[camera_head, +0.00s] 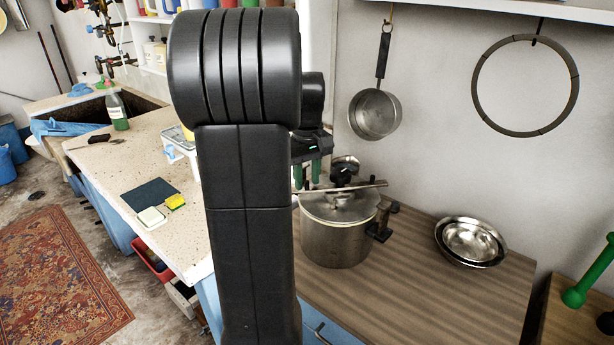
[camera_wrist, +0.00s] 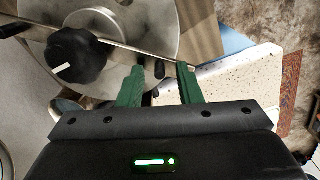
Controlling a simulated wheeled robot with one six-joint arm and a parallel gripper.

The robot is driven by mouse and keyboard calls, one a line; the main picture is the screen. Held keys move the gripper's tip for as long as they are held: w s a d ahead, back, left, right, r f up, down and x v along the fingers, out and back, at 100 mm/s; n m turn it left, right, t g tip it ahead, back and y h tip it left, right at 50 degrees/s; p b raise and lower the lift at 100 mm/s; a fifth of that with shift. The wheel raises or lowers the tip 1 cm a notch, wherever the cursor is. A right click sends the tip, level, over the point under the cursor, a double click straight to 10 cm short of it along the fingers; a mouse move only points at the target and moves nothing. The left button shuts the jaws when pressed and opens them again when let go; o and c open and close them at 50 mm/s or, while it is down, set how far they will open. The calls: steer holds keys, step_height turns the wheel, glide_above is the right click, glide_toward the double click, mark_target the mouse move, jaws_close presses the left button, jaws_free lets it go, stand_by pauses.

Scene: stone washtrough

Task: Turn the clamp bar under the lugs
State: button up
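A steel pressure pot (camera_head: 335,240) with a lid stands on the wooden counter. The clamp bar (camera_head: 365,186) lies across the top of the lid, under a black knob (camera_head: 343,170). In the wrist view the knob (camera_wrist: 76,56) is at upper left, and the bar's thin edge (camera_wrist: 130,48) runs from it toward my fingertips. My gripper (camera_head: 307,182) is at the bar's left end in the head view. Its green fingers (camera_wrist: 160,68) are apart, with a small dark part between them. I cannot tell whether they touch the bar. My arm hides part of the pot's left side.
A black side handle (camera_head: 380,222) sticks out from the pot's right. Nested metal bowls (camera_head: 470,241) stand further right on the wooden counter (camera_head: 420,290). A saucepan (camera_head: 375,112) hangs on the wall behind. The speckled worktop at left holds a yellow sponge (camera_head: 175,202).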

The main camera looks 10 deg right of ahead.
jaws_close()
steer(key=shift+w+r+p, duration=0.1)
steer(key=shift+w+p, duration=0.05)
steer(key=shift+p, duration=0.15)
steer(key=shift+w+r+m+p, duration=0.1)
steer(key=shift+w+m+p, duration=0.25)
steer(key=shift+m+p, duration=0.25)
steer(key=w+m+p, duration=0.1)
steer(key=w+d+m+p, duration=0.1)
steer(key=m, duration=0.1)
steer(key=shift+w+p, duration=0.1)
steer(key=shift+p, duration=0.2)
steer(key=w+m+p, duration=0.1)
steer(key=w+d+m+p, duration=0.1)
steer(key=m, duration=0.1)
steer(key=shift+d+m, duration=0.15)
steer(key=shift+m, duration=0.15)
steer(key=shift+w+d+m+p, duration=0.45)
steer(key=shift+d+m+p, duration=0.1)
steer(key=shift+m, duration=0.55)
